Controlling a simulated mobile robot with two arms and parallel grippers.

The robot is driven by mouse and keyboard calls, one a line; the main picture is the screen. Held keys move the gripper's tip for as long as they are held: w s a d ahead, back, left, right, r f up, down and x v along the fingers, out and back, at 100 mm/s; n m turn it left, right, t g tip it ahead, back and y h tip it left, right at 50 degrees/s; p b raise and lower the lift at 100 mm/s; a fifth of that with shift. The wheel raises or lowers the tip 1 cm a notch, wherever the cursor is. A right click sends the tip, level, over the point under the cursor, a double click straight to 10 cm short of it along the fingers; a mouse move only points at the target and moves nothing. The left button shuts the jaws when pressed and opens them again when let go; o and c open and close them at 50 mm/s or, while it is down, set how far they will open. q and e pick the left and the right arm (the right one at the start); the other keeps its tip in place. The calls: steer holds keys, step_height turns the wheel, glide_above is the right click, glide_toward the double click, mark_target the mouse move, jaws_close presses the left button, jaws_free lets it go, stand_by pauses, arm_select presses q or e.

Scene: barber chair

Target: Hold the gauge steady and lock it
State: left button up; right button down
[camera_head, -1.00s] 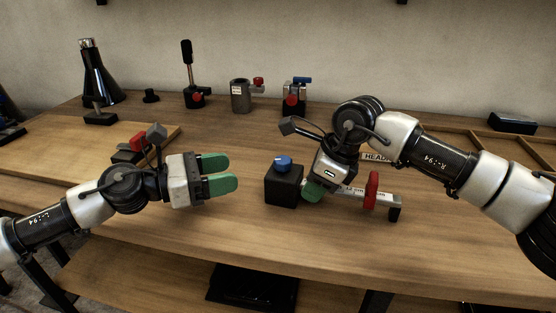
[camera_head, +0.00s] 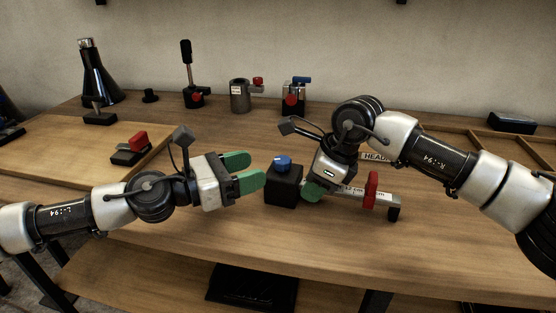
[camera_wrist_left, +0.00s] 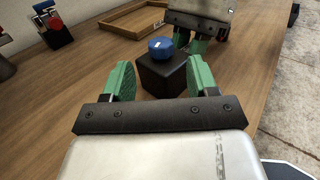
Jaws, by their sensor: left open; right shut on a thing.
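The gauge lies on the bench, with a black block (camera_head: 284,188) at its left end, a blue knob (camera_head: 282,163) on top of the block, and a silver scale bar (camera_head: 352,191) with a red slider (camera_head: 371,190) towards the right. My right gripper (camera_head: 314,192) is shut on the gauge just right of the block. My left gripper (camera_head: 258,170) is open and empty, just left of the block and apart from it. In the left wrist view, the block (camera_wrist_left: 166,76) and blue knob (camera_wrist_left: 161,48) stand ahead between the open green fingers (camera_wrist_left: 161,80).
A red-topped black device (camera_head: 131,149) sits on the wooden board at left. A lever tool (camera_head: 192,90), a grey cylinder (camera_head: 241,97) and a blue-handled clamp (camera_head: 296,95) stand along the back. A wooden tray (camera_head: 480,140) lies at right. The bench front is clear.

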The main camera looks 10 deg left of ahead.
mark_target(278, 159)
arm_select(q)
steer(key=x, duration=0.6)
steer(key=shift+w+d, duration=0.2)
steer(key=c, duration=0.9)
steer(key=shift+g+h, duration=0.3)
steer(key=shift+g, duration=0.1)
steer(key=shift+m+g+h, duration=0.6)
steer(key=shift+m+g, duration=0.3)
steer(key=shift+w+m+g+h, duration=0.1)
steer(key=shift+m+g+h, duration=0.7)
steer(key=shift+m+g, duration=0.85)
steer(key=shift+a+n+g, duration=0.1)
steer(key=shift+n+g, duration=0.15)
